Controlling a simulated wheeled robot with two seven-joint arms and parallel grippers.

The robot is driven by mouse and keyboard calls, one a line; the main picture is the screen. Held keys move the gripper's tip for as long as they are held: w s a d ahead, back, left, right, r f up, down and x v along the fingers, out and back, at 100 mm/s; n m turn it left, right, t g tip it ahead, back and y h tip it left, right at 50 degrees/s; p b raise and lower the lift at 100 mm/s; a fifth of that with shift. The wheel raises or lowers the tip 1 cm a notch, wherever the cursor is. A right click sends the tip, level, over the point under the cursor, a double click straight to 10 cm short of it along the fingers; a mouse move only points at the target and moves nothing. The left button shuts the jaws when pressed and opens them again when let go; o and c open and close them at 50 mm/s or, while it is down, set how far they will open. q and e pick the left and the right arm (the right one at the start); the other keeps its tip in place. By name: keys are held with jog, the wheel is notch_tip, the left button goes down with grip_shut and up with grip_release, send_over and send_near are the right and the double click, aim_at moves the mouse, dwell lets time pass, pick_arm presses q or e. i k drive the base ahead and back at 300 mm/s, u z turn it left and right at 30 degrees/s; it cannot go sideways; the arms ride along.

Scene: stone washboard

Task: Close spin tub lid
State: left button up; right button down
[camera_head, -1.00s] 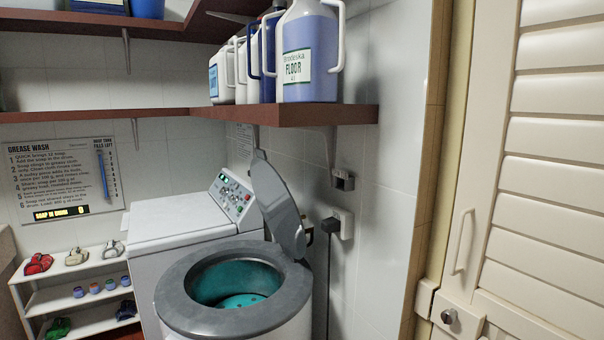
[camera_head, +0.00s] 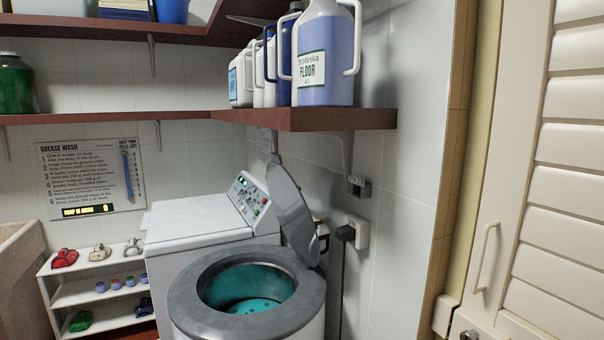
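The spin tub (camera_head: 205,322) stands at the lower middle, a round white drum with a thick grey rim. Its teal inside is open to view and has small holes in the bottom. The grey spin tub lid (camera_head: 291,212) stands raised and tilted behind the right rear of the rim, close to the wall. Neither of my grippers shows in the head view.
A white washing machine (camera_head: 195,222) with a control panel (camera_head: 249,197) stands behind the tub. A brown shelf (camera_head: 330,119) with bottles (camera_head: 325,60) overhangs the lid. A low white rack (camera_head: 72,295) is at left, a louvred door (camera_head: 560,200) at right.

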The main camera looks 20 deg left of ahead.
aim_at(292, 210)
jog(key=i, duration=0.9)
jog(key=u, duration=2.15)
